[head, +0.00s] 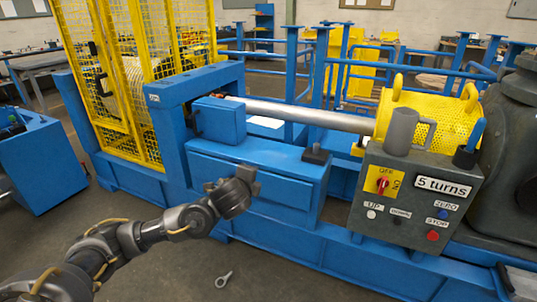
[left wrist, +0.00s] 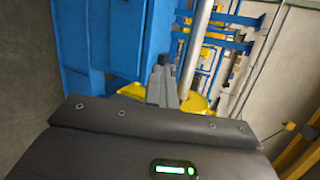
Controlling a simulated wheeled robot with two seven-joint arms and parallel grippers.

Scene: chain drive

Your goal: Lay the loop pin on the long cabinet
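A small grey metal piece with a ring at one end, which looks like the loop pin (head: 222,281), lies on the floor at the bottom centre of the head view. The blue long cabinet (head: 250,184) stands at mid-picture, with a flat blue top (head: 262,151). My left gripper (head: 249,181) is in front of the cabinet's face, above and apart from the ring piece. In the left wrist view its fingers (left wrist: 163,82) look close together with nothing clearly between them. A small dark shape shows just past the fingertips.
A black block (head: 317,154) sits on the cabinet top's right end. A blue box (head: 219,120) stands at its back left. A silver shaft (head: 310,115) runs above.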

